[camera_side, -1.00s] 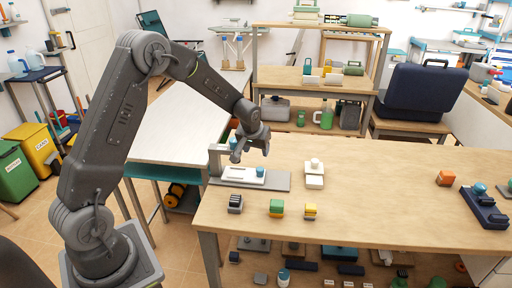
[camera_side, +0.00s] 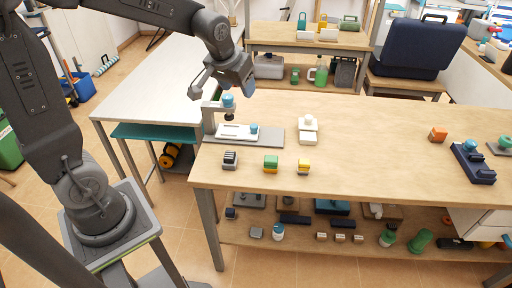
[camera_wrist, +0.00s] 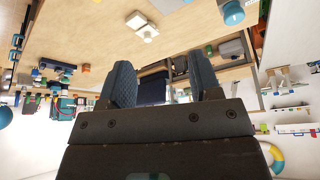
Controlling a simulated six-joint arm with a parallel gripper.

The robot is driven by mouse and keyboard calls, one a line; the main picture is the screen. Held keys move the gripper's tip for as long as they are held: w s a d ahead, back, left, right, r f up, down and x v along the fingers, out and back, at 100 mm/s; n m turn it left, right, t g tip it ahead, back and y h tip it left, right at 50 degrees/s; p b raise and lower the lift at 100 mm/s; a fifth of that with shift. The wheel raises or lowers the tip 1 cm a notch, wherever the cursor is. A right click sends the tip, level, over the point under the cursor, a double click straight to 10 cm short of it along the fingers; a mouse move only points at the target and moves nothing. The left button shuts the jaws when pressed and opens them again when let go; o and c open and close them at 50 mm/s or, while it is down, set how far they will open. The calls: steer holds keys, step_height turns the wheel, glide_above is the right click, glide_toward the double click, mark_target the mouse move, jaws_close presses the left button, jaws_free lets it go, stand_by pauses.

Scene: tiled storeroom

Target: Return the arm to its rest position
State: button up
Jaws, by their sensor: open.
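My gripper (camera_side: 228,92) is open and empty in the side view, raised above the left end of the wooden bench (camera_side: 380,135). It is over a small grey stand with a blue knob (camera_side: 228,101) on top, apart from it as far as I can tell. In the wrist view my gripper (camera_wrist: 163,82) shows two dark ribbed fingers spread apart with nothing between them.
A cream block (camera_side: 308,130), a dark grey block (camera_side: 230,161), a green-orange block (camera_side: 270,164) and a yellow one (camera_side: 303,167) sit right and in front of the stand. An orange block (camera_side: 438,135) and navy tray (camera_side: 471,163) are farther right. A white table (camera_side: 170,85) stands left.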

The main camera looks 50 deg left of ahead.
steer(key=s+d+r+m+h, duration=0.1)
steer(key=s+d, duration=0.3)
steer(key=s, duration=0.5)
steer(key=s+d+r+m+t, duration=0.1)
steer(key=s+d, duration=0.3)
steer(key=s, duration=0.5)
steer(key=shift+s+r+m+h, duration=0.25)
steer(key=shift+r+m+h, duration=0.15)
steer(key=shift+r+m, duration=0.5)
